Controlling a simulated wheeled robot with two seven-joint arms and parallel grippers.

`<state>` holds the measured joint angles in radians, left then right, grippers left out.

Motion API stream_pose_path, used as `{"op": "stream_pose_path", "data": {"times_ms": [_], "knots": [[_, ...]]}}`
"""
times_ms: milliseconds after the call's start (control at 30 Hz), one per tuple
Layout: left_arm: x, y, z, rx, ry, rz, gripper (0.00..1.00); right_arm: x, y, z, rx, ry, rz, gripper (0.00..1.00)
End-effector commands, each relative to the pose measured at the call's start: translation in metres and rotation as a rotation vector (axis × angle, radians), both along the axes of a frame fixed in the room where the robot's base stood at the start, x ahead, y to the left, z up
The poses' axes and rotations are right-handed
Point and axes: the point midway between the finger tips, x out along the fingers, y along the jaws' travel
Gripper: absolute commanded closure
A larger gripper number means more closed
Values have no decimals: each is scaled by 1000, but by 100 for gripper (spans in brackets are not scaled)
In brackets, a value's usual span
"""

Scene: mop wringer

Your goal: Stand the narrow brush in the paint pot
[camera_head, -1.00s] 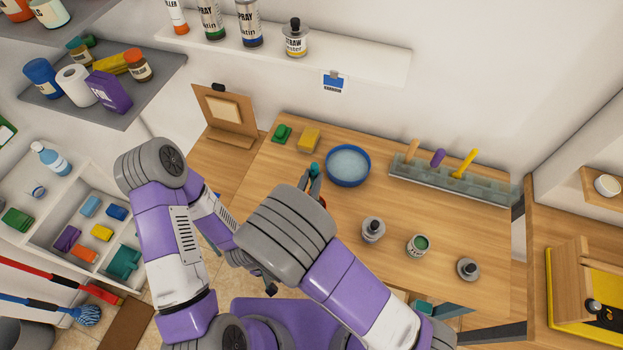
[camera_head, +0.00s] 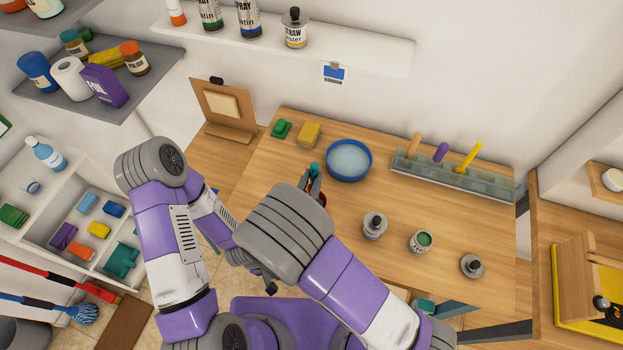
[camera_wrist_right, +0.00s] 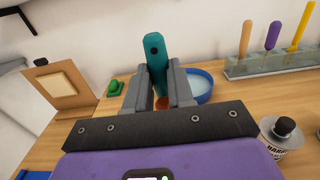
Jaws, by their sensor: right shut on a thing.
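My right gripper (camera_head: 314,186) is shut on the teal handle of a brush (camera_head: 315,169), beside the blue bowl. In the right wrist view the brush handle (camera_wrist_right: 155,60) stands upright, slightly tilted, between the fingers (camera_wrist_right: 157,88). Its bristle end is hidden. An orange-red rounded thing (camera_head: 321,198) shows just below the fingers, mostly covered; I cannot tell if it is a pot or if the brush is in it. An open tin with green inside (camera_head: 422,242) stands on the right of the bench. My left gripper is mostly hidden behind my right arm.
A blue bowl of pale liquid (camera_head: 349,160) stands right of the gripper. A clear rack (camera_head: 400,166) with several upright handles is at the back right.

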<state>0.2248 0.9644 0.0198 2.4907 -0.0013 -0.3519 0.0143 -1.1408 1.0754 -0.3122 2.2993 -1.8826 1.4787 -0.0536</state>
Motion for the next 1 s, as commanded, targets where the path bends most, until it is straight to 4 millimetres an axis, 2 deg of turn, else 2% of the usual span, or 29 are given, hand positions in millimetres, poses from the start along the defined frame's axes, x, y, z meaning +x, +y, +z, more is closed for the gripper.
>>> {"op": "stream_pose_path", "data": {"times_ms": [567, 600, 767, 800, 1000], "knots": [[0, 0, -16, 0, 0, 0, 48, 0, 0, -19, 0, 0, 0, 100], [0, 0, -16, 0, 0, 0, 48, 0, 0, -19, 0, 0, 0, 76], [0, 0, -15, 0, 0, 0, 48, 0, 0, -18, 0, 0, 0, 51], [0, 0, -15, 0, 0, 0, 48, 0, 0, -18, 0, 0, 0, 48], [0, 0, -15, 0, 0, 0, 48, 0, 0, -18, 0, 0, 0, 48]]}}
